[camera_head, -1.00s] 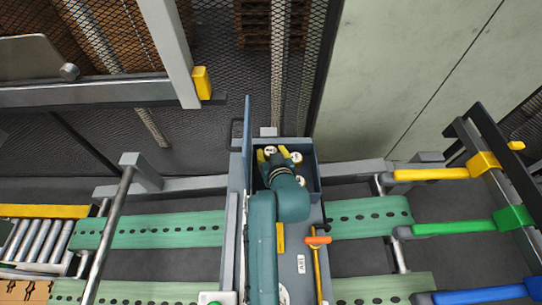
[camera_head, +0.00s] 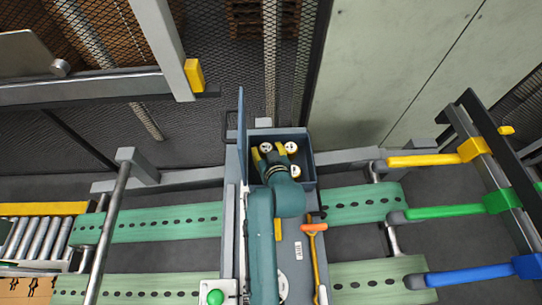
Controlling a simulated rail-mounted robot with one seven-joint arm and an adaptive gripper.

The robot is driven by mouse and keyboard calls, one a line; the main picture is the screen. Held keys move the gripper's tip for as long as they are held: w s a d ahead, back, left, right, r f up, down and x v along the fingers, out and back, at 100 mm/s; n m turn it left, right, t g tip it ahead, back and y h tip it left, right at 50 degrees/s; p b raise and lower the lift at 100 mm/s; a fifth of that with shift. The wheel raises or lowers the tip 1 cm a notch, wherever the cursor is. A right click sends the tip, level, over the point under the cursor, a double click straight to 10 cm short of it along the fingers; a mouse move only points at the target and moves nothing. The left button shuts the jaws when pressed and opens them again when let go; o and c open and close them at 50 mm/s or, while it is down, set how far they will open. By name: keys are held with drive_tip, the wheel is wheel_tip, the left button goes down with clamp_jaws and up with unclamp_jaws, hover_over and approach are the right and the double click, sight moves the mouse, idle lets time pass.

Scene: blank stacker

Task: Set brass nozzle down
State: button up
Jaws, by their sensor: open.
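My gripper (camera_head: 268,154) is open, its two yellow fingers pointing into the dark blue open box (camera_head: 308,165). A small round white-topped piece (camera_head: 266,148) lies at or just beyond the fingertips, between them in this view. I cannot tell whether the fingers touch it. Two similar round pieces, one at the back (camera_head: 291,147) and one nearer (camera_head: 296,171), sit in the box to the right of the gripper. I cannot tell which, if any, is the brass nozzle. My teal wrist hides the front left of the box.
An upright blue panel (camera_head: 242,140) stands along the box's left side. An orange-handled tool (camera_head: 314,227) lies on the grey deck in front. Green perforated belts lie left (camera_head: 150,228) and right (camera_head: 360,203). Yellow, green and blue bars (camera_head: 470,279) stand at the right.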

drive_tip(key=p+v, duration=0.6)
drive_tip(key=v, duration=0.5)
wheel_tip(320, 180, up, 29)
drive_tip(key=d+t+h, duration=0.1)
drive_tip(key=d+t, duration=0.2)
drive_tip(key=t, duration=0.3)
drive_tip(key=s+r+m+t+h, duration=0.1)
drive_tip(key=s+r, duration=0.3)
drive_tip(key=r, duration=0.4)
drive_tip(key=s+d+r+m+t+h, duration=0.1)
drive_tip(key=s+r+m+t, duration=0.1)
drive_tip(key=r, duration=0.6)
drive_tip(key=s+t, duration=0.1)
drive_tip(key=s, duration=0.1)
drive_tip(key=shift+s+d, duration=0.35)
drive_tip(key=shift+s, duration=0.05)
drive_tip(key=shift+r, duration=0.1)
